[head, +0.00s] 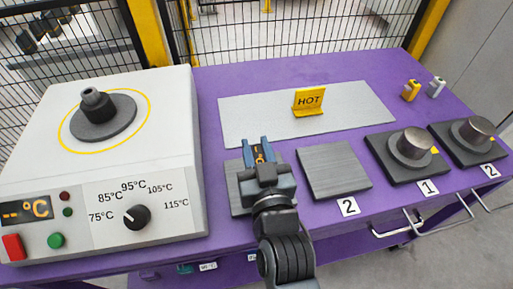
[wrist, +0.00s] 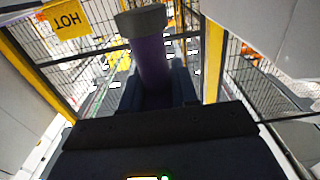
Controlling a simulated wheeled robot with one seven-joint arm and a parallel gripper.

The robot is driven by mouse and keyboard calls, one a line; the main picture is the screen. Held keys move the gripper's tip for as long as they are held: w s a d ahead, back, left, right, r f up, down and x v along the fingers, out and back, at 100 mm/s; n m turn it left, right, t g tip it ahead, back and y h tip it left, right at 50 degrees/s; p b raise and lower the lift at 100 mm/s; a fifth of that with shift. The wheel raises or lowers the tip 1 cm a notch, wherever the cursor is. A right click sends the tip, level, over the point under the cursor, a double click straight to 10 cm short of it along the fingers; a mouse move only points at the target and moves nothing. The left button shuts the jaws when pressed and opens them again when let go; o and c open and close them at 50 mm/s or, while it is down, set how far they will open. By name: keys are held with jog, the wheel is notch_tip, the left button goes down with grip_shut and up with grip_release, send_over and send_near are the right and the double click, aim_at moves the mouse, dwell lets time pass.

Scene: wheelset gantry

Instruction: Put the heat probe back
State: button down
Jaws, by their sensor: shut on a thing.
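My gripper (head: 259,150) is shut on the heat probe (head: 260,157). In the head view only a small dark part with an orange mark shows between the blue fingers. In the wrist view the probe (wrist: 153,60) looks like a dark, purplish shaft with a wider grey end, between the two fingers (wrist: 157,85). The gripper is over the left grey plate (head: 235,188), which it and my arm partly hide. The height above the plate is hard to tell. The rest of the probe is hidden.
The white heater (head: 165,170) stands left, with a dark stepped piece (head: 96,108) on top. Right are another plate (head: 334,170), two dark bases with metal cylinders (head: 412,143) (head: 475,131), and small yellow (head: 411,91) and white (head: 436,88) pieces.

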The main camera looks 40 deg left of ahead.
jog(key=shift+f, duration=0.2)
jog(key=c, duration=0.9)
grip_release()
jog(key=shift+f, duration=0.15)
jog(key=shift+o, duration=0.2)
jog(key=shift+r+p, duration=0.9)
jog(key=b+v, duration=0.2)
jog(key=v, duration=1)
jog(key=shift+f, duration=0.15)
